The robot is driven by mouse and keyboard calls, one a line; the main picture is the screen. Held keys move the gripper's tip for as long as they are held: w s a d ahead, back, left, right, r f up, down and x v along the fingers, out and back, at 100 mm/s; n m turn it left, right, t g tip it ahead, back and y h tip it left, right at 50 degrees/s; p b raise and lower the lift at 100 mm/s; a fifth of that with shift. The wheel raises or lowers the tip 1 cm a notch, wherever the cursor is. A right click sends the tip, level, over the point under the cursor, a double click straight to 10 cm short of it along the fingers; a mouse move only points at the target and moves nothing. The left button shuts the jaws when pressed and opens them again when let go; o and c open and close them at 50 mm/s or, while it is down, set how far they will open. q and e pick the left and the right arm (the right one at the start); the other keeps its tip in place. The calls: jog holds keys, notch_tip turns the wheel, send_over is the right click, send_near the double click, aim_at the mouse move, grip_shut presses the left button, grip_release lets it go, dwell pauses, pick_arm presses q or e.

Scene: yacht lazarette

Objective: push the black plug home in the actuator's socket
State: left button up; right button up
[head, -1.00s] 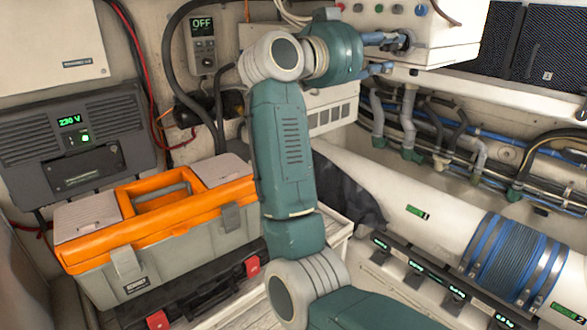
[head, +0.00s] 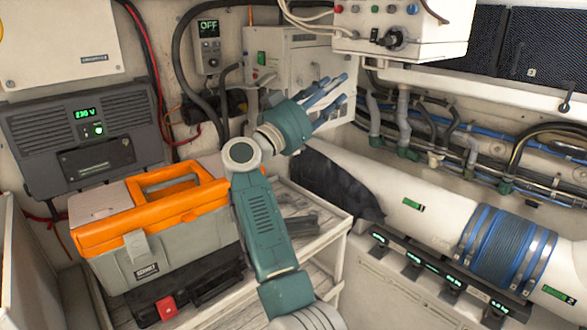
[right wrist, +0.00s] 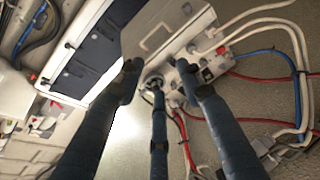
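A black plug (head: 396,38) sits at the front face of a white box with coloured knobs, the likely actuator (head: 445,30), at the top of the head view. The plug sticks out from a round socket; how deep it sits cannot be told. My right gripper (head: 335,92) is below and left of the plug, apart from it, its blue fingers spread and empty. In the right wrist view my fingers (right wrist: 158,72) are spread, with the plug (right wrist: 152,82) beyond them and partly behind the middle finger. My left gripper is not in view.
Pipes and hoses (head: 440,135) run along the wall at the right. A wall cabinet (head: 290,60) stands close behind my right gripper. White cables hang above the box.

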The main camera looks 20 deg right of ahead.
jog(key=w+a+f+n+t+y+b, duration=0.1)
jog(key=w+a+f+n+t+y, duration=0.1)
jog(key=f, duration=0.4)
jog(key=w+a+f+n+t+y, duration=0.1)
jog(key=w+a+f+n+t, duration=0.1)
jog(key=f+n+t, duration=0.2)
jog(key=w+a+f+n+t+y+b, duration=0.1)
jog(key=w+a+f+n+t+y, duration=0.1)
jog(key=f, duration=0.8)
jog(key=shift+w+a+f+n+t+y+b, duration=0.15)
jog(key=shift+w+a+n+t+y+b, duration=0.2)
jog(key=shift+n+t, duration=0.3)
jog(key=shift+a+f, duration=0.1)
